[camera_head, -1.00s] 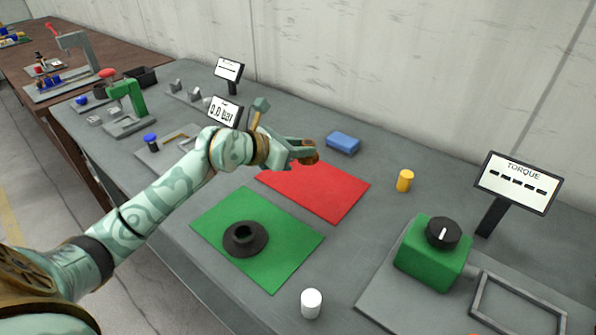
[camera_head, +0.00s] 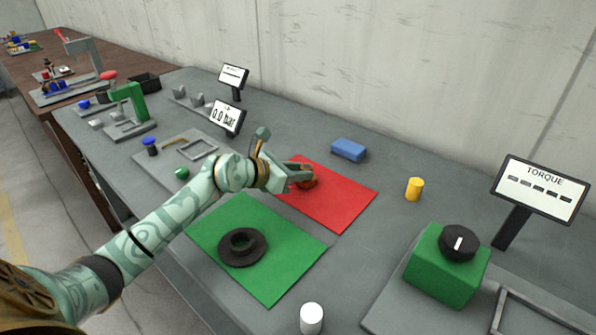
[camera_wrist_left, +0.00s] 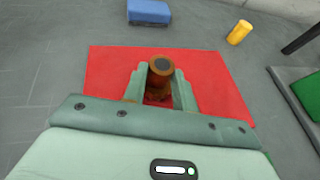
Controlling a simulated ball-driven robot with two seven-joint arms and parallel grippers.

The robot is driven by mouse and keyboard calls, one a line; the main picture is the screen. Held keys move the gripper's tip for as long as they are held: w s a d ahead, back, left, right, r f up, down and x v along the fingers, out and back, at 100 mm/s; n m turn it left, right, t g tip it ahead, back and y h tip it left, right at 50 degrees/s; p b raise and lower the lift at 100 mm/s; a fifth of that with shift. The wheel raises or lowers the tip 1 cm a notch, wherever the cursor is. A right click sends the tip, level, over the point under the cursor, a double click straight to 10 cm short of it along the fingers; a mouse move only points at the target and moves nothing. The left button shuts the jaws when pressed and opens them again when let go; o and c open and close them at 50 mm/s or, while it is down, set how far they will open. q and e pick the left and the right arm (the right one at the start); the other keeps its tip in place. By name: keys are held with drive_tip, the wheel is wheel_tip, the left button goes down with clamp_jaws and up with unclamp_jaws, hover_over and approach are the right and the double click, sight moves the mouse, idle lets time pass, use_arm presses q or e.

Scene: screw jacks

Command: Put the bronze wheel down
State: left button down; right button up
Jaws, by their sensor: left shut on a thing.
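The bronze wheel (camera_head: 307,180) is brown and is held between the fingers of my left gripper (camera_head: 300,177), over the red mat (camera_head: 340,207). In the left wrist view the wheel (camera_wrist_left: 160,68) sits between the two fingers (camera_wrist_left: 158,88), with its dark round top facing up. The red mat (camera_wrist_left: 105,75) lies under it. I cannot tell whether the wheel touches the mat. My fingers hide part of the wheel. My right gripper is not in view.
A black flanged ring (camera_head: 242,247) lies on the green mat (camera_head: 275,278). A blue block (camera_head: 348,150), a yellow cylinder (camera_head: 414,189) and a white cylinder (camera_head: 311,318) stand around the mats. A green torque device (camera_head: 445,270) is at the right.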

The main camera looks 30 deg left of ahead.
use_arm(q)
drive_tip(key=c, duration=1.1)
unclamp_jaws()
drive_tip(key=p+v, duration=0.3)
drive_tip(key=v, duration=0.8)
drive_tip(key=shift+r+p, duration=0.25)
drive_tip(key=shift+p, duration=0.05)
drive_tip(key=shift+s+a+r, duration=0.15)
drive_tip(key=shift+s, duration=0.3)
